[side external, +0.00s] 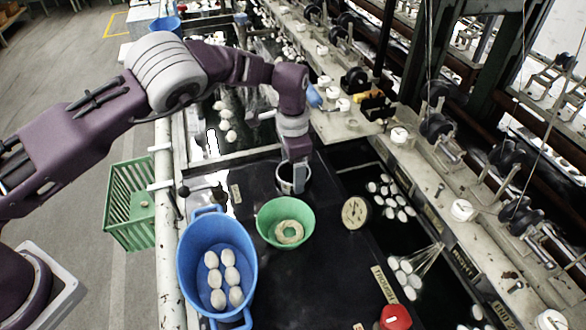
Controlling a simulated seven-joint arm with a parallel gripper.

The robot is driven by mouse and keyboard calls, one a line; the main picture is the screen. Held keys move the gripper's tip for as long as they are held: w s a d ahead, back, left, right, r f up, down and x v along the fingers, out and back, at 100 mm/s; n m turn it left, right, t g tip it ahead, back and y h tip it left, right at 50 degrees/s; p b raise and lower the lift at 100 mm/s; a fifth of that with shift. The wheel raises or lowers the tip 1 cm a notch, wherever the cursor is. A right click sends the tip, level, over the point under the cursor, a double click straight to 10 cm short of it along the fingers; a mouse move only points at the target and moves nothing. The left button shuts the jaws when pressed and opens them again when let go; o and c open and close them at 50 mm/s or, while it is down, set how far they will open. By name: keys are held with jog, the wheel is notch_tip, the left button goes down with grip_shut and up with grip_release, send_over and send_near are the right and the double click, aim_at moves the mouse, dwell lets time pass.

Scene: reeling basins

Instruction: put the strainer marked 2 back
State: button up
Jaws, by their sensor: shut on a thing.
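My gripper (293,180) points down over the dark bench top, and its fingers are shut on a small round cup-like thing (306,184) with a pale rim and dark inside. This looks like a strainer, but no mark 2 is readable on it. The fingertips are partly hidden, and I cannot tell whether the cup touches the bench. It is just behind a green bowl (266,219) with a pale ring inside. A tan round disc (355,212) with dark spots lies to the right; its marks are too small to read.
A blue basin (188,254) with several white cocoons stands at front left. A green crate (130,215) is beyond the pale pipe. A red button (396,317) is at front right. Dark water with white cocoons (392,196) lies right, beside the machine ledge. Bare bench (330,270) lies in front.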

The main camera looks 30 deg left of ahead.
jog(key=o, duration=2)
jog(key=shift+f, duration=0.1)
notch_tip(320, 180, up, 12)
jog(key=shift+s+r, duration=0.1)
jog(key=shift+r, duration=0.05)
